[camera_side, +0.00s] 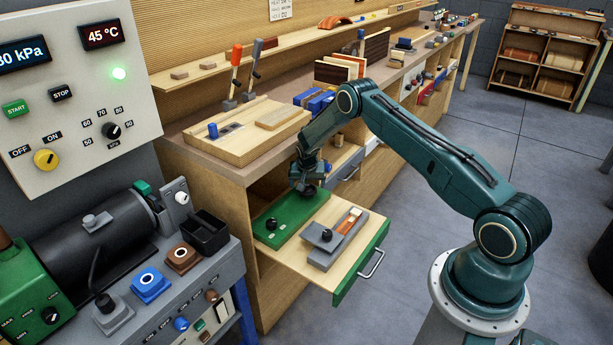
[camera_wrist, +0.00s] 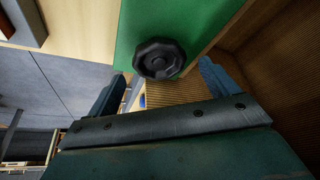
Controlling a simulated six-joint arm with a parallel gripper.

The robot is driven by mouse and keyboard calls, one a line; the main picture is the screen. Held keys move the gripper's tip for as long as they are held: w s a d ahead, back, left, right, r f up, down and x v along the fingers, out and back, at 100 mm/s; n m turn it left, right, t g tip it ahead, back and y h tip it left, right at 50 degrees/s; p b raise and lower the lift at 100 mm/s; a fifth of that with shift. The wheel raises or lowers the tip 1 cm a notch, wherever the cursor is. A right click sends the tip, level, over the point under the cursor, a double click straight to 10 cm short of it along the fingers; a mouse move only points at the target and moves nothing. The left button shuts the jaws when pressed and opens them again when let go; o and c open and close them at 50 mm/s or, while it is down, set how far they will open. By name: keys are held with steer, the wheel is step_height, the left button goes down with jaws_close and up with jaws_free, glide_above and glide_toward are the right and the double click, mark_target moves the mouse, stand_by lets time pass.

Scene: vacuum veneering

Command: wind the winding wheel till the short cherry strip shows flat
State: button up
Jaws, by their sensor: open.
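A black lobed wheel (camera_wrist: 160,58) sits on a green board (camera_wrist: 205,22) in the wrist view, just beyond my gripper's fingertips. In the side view my gripper (camera_side: 307,181) points down over the far end of the green board (camera_side: 289,222) and mostly hides the wheel there. My gripper is open, its two fingers (camera_wrist: 162,86) wide apart with nothing between them. A grey block (camera_side: 322,255) in front of the board carries a reddish-orange strip (camera_side: 350,221) and a black knob (camera_side: 326,235). I cannot tell whether that strip is the short cherry one, or whether it is flat.
The board and block lie in an open drawer (camera_side: 352,274) with a green front. Another black knob (camera_side: 271,223) stands at the board's near end. The bench (camera_side: 190,137) overhangs the drawer's back. A control panel (camera_side: 85,90) and a motor unit (camera_side: 110,245) stand at left.

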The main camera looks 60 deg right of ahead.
steer(key=shift+v, duration=1.15)
steer(key=s+a, duration=0.7)
steer(key=a, duration=0.3)
steer(key=shift+r, duration=0.15)
steer(key=s+a+r+n+t+y, duration=0.1)
steer(key=s+a+r, duration=0.15)
steer(key=r, duration=0.75)
steer(key=s+a+r+n, duration=0.2)
steer(key=a+r, duration=0.2)
steer(key=r, duration=0.6)
steer(key=s+a+r+n+t+y, duration=0.1)
steer(key=s+a+r, duration=0.15)
steer(key=r, duration=0.65)
steer(key=s+a+r+n, duration=0.2)
steer(key=s+r, duration=0.1)
steer(key=s, duration=0.5)
steer(key=s+a+r+n+y, duration=0.1)
steer(key=s+a+r+n, duration=0.1)
steer(key=s, duration=0.6)
steer(key=s+a+r+n+t, duration=0.1)
steer(key=s+a+r+n, duration=0.2)
steer(key=s+r, duration=0.3)
steer(key=s+a, duration=0.1)
steer(key=s, duration=0.1)
steer(key=shift+s+a+r+y, duration=0.25)
steer(key=shift+s+y, duration=0.15)
